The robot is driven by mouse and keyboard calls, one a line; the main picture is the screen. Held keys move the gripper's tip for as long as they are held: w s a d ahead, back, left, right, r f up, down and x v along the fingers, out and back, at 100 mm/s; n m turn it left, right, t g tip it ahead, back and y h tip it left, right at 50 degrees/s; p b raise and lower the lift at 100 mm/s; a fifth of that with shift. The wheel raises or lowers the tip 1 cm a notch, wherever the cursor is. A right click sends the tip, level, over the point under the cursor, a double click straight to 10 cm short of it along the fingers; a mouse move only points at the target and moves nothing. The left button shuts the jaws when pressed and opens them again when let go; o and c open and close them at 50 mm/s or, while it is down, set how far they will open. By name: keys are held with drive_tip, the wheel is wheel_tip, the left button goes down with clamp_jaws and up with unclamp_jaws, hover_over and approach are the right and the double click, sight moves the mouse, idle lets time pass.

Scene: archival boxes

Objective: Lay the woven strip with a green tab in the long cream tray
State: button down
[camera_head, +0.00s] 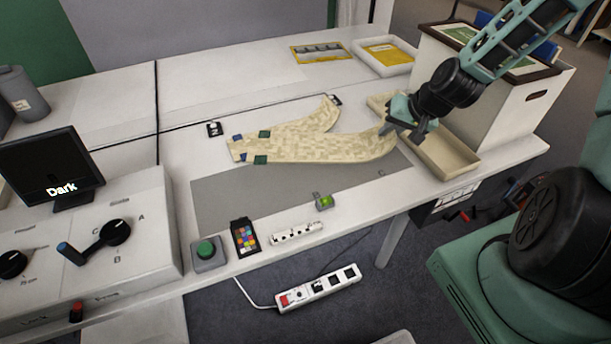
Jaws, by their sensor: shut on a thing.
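Pale checkered woven strips lie overlapping on the table. The near woven strip (325,150) runs right to my gripper (388,130), which is shut on its right end and holds that end up. A green tab (260,160) shows at its left part, beside a blue tab (242,157). Another woven strip (318,119) bends away to the back, with a dark tab (335,100) at its far end. A second green tab (264,134) and a blue tab (237,138) lie behind; the overlap hides which strip bears them. The long cream tray (460,166) is right of my gripper, partly hidden by it.
A large white box (500,105) stands behind the tray. A white tray with a yellow item (388,54) is at the back. A grey mat (290,190), green button (206,250), colour card (244,237) and small green-lit device (324,202) occupy the front.

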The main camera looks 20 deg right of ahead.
drive_tip(key=shift+f+p, duration=0.3)
drive_tip(key=shift+f, duration=4.95)
drive_tip(key=c, duration=1.5)
unclamp_jaws()
